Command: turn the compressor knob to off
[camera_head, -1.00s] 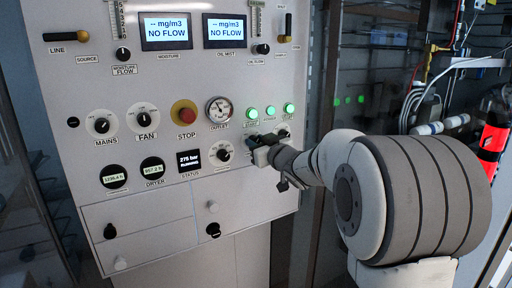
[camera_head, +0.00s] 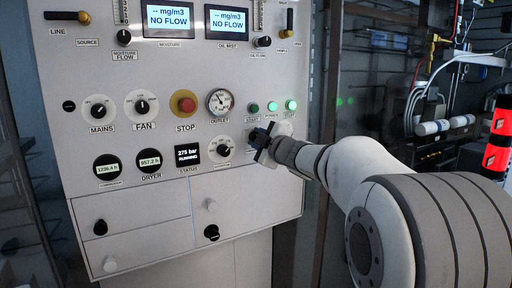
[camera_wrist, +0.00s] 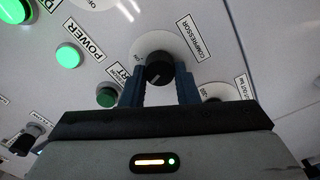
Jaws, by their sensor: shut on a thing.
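The compressor knob (camera_wrist: 159,71) is a dark round knob on a white disc, with the label COMPRESSOR beside it in the wrist view. "ON" is readable at the disc's edge; I cannot tell exactly where the knob points. The two blue fingers of my gripper (camera_wrist: 160,88) are closed on the knob from both sides. In the head view my gripper (camera_head: 258,141) is against the panel, right of the selector knob below the outlet gauge, and it hides the compressor knob.
The red stop button (camera_head: 183,102) is left of the outlet gauge (camera_head: 220,101). The panel (camera_head: 150,75) is close to my gripper.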

